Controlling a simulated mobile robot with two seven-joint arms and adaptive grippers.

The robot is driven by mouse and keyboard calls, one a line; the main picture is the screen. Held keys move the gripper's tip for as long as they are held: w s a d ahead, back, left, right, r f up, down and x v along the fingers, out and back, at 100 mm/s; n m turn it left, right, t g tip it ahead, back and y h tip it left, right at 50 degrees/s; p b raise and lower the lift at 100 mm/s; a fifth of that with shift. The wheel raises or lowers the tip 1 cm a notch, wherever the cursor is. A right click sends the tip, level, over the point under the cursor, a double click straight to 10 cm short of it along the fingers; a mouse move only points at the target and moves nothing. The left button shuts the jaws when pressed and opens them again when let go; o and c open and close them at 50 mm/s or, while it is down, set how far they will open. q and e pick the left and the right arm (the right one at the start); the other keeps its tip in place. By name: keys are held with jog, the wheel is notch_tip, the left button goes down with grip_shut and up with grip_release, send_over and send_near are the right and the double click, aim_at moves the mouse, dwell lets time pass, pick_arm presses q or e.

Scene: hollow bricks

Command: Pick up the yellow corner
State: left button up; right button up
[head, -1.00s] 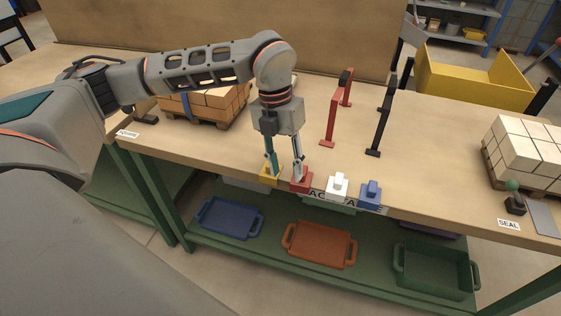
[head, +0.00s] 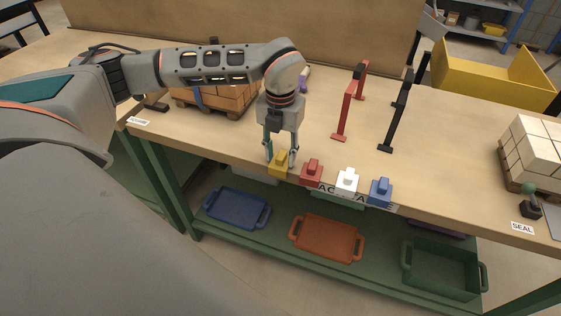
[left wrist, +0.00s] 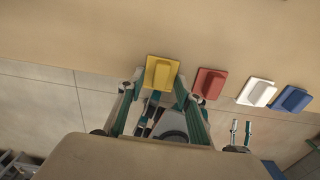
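The yellow corner (head: 279,165), a small block with a raised knob, sits at the front edge of the bench, leftmost in a row. It also shows in the left wrist view (left wrist: 161,72). My left gripper (head: 281,158) points down at it, with its fingers spread to either side of the knob. In the left wrist view the open fingertips (left wrist: 157,82) are near the yellow piece; I cannot tell whether they touch it. My right gripper (left wrist: 241,132) shows small in the left wrist view, its two fingers apart and empty.
A red piece (head: 311,173) stands close to the right of the yellow one, then a white piece (head: 346,182) and a blue piece (head: 381,191). Red (head: 346,112) and black (head: 397,117) frames stand behind. Coloured trays lie on the shelf below.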

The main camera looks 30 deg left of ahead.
pick_arm(q)
grip_shut()
dwell(0.3)
